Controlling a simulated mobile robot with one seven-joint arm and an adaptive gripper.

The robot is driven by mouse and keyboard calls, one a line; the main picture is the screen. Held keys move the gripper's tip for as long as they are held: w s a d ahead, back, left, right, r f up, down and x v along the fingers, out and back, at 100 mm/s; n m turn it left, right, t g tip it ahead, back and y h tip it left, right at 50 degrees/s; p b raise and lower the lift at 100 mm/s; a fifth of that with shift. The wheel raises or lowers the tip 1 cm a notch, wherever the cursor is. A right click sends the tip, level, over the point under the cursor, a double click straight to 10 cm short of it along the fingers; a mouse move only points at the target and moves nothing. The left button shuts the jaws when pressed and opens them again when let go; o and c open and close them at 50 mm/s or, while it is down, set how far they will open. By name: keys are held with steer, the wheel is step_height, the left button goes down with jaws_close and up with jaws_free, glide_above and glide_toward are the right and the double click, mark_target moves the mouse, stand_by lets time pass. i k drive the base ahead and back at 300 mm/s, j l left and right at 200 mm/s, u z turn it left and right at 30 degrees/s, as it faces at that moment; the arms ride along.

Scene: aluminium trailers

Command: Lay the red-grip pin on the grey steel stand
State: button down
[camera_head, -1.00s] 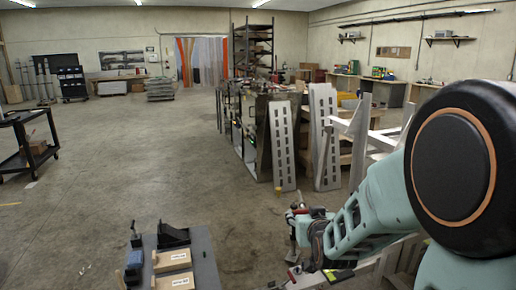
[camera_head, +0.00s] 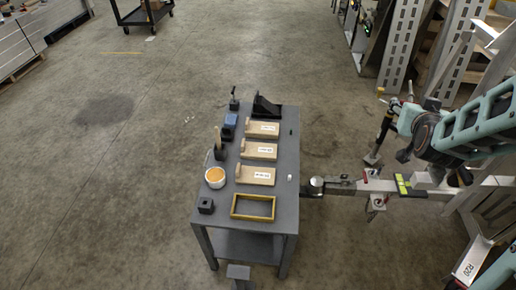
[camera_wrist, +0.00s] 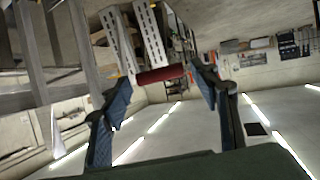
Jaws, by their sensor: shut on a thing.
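My gripper (camera_head: 388,108) is at the right in the head view, above and beyond the metal drawbar, to the right of the stand and apart from it. In the wrist view my gripper (camera_wrist: 160,78) has its blue-padded fingers closed on the two ends of a red grip (camera_wrist: 160,74), which belongs to the pin. The rest of the pin is hard to make out. The grey steel stand (camera_head: 285,182) is a table with a flat top and a lower shelf, in the middle of the head view.
The drawbar (camera_head: 370,187) with a yellow-green level (camera_head: 401,184) reaches towards the stand's right side.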

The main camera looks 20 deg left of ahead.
mark_target(266, 163)
steer(key=i+l+u, duration=0.25)
steer(key=i+l, duration=0.3)
steer(key=i+l+u, duration=0.15)
steer(key=i, duration=0.2)
steer(key=i+l+u, duration=0.35)
steer(key=i, duration=0.3)
